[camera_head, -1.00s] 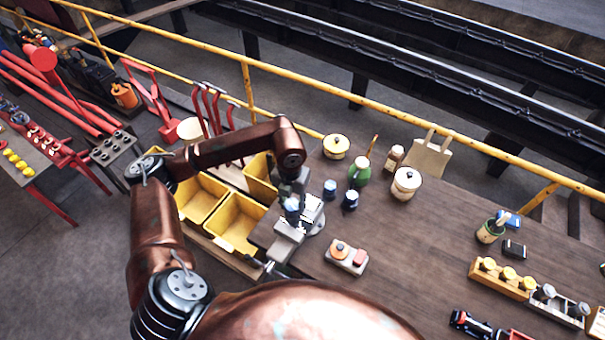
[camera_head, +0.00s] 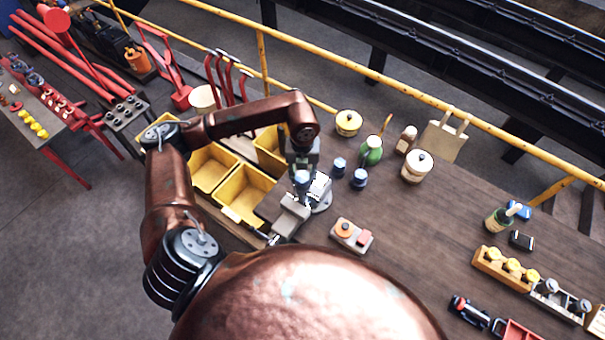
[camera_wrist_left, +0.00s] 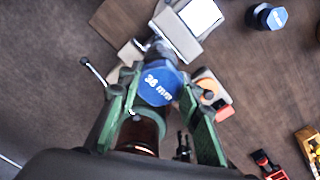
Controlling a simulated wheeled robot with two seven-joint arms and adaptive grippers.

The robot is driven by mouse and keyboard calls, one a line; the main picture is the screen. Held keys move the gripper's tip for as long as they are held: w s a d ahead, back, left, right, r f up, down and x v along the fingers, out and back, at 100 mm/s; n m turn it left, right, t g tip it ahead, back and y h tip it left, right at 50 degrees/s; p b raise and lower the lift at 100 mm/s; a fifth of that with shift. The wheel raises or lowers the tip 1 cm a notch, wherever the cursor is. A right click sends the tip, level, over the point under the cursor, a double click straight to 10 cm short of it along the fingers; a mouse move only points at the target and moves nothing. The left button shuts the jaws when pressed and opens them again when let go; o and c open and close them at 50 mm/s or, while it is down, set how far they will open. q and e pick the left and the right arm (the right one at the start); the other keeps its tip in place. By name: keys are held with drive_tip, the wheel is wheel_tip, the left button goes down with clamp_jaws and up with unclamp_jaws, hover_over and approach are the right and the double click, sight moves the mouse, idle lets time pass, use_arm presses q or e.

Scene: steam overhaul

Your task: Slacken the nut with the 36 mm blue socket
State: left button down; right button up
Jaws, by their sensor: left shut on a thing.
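My left gripper (camera_head: 302,168) is shut on a blue socket (camera_wrist_left: 160,86) with a white millimetre label that looks like 36 or 38. The socket is between the green fingers in the left wrist view, and its blue top also shows in the head view (camera_head: 302,179). The gripper points down over the grey vise (camera_head: 290,220) at the bench's left end. The nut is hidden under the socket and gripper, so I cannot tell whether the socket sits on it. Two other blue-topped sockets (camera_head: 339,165) (camera_head: 359,179) stand right of the vise. My right gripper is out of view.
Yellow bins (camera_head: 247,196) are left of the vise. A button box (camera_head: 352,236) stands close on its right. The wooden bench (camera_head: 420,235) is clear in the middle.

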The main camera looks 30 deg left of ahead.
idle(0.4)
use_arm(q)
drive_tip(key=shift+b, duration=0.5)
idle(0.7)
drive_tip(key=shift+f+b, duration=1.8)
drive_tip(key=shift+f, duration=0.2)
idle(0.3)
drive_tip(key=c, duration=1.9)
unclamp_jaws()
clamp_jaws()
drive_tip(key=n, duration=0.4)
